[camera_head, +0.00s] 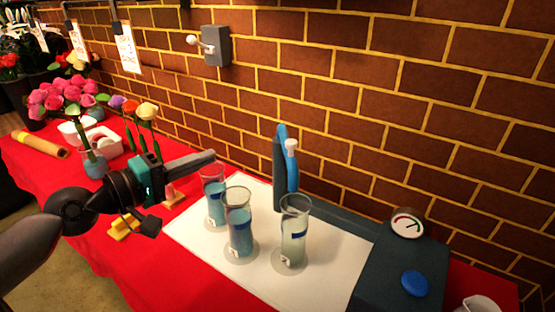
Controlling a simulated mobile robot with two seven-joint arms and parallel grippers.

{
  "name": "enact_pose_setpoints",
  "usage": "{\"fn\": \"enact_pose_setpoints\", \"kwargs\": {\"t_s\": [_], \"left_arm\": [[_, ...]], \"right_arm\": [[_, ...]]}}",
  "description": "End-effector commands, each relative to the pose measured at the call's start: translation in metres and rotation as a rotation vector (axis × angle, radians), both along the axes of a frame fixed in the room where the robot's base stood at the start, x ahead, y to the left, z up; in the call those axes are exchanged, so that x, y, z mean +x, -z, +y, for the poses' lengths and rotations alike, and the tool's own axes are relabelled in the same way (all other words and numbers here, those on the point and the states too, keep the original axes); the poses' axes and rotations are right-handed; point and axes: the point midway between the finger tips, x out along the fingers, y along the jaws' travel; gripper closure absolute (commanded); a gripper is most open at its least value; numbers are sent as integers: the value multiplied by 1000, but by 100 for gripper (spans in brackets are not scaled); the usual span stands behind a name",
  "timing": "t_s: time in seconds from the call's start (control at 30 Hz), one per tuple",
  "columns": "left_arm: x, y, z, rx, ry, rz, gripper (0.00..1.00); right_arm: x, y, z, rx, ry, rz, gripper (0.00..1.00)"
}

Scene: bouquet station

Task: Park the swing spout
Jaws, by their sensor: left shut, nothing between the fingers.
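A blue upright dispenser column (279,185) stands at the back of the white mat. What looks like its swing spout (282,133) arches at the top and ends in a white tip (291,146). The tip appears above and behind the right glass cylinder (294,225); I cannot tell its exact angle. My left gripper (211,155) comes in from the left, with its grey fingers shut and empty. The fingertips point right, above the left glass cylinder (215,185) and left of the column, apart from it. My right gripper is not in view.
A middle glass cylinder (239,210) of blue liquid stands on the white mat (335,262). A dark unit at right carries a gauge (407,225) and a blue button (415,283). Flowers (62,95) stand at left. A grey wall box (215,46) with a lever hangs on the brick wall.

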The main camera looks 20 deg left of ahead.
Motion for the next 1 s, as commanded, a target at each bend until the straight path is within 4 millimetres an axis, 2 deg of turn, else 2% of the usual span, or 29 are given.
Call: {"fn": "enact_pose_setpoints", "kwargs": {"t_s": [0.1, 0.27, 1.0], "left_arm": [[0, -2, -9, -54, 41, 22, 100], [2, -7, -14, -79, 55, 31, 100], [52, -4, -31, -77, 48, 25, 100]], "right_arm": [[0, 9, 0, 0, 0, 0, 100], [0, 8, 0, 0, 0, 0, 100], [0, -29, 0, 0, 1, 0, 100]]}}
